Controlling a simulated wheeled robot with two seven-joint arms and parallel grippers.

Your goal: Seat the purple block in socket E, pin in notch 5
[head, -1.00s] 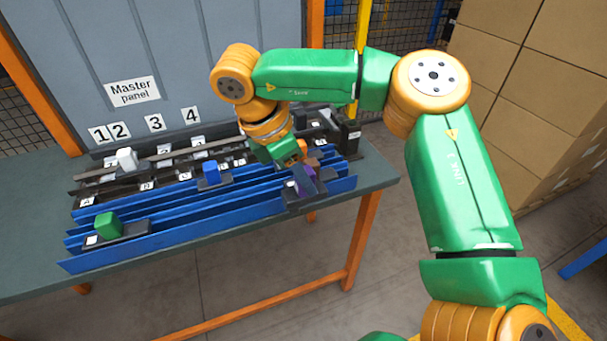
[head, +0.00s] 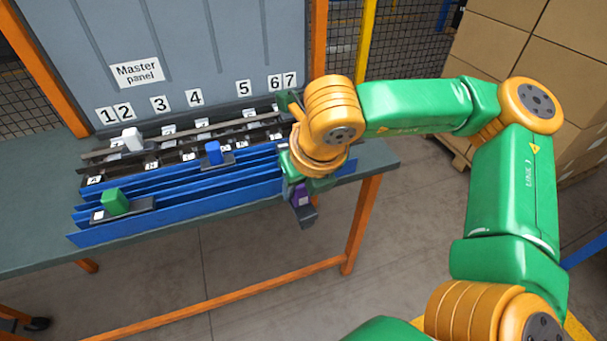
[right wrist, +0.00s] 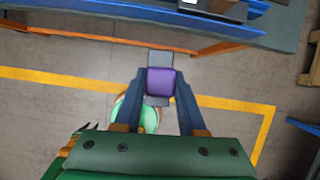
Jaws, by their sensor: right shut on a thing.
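The purple block (head: 301,193) is held by my right gripper (head: 299,187) in front of the blue rails, over the table's front edge. A dark grey plate (head: 303,217) shows below the block. In the right wrist view the purple block (right wrist: 160,82) sits between the two dark fingers, with floor beneath it. The number 5 sign (head: 244,88) stands on the back panel. Small white letter tags lie along the dark rack (head: 130,170); the E tag is too small to read with certainty. My left gripper is not in view.
A white block (head: 132,138) stands farther back on the rack. Cardboard boxes (head: 570,60) are at the right. The floor before the table is clear.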

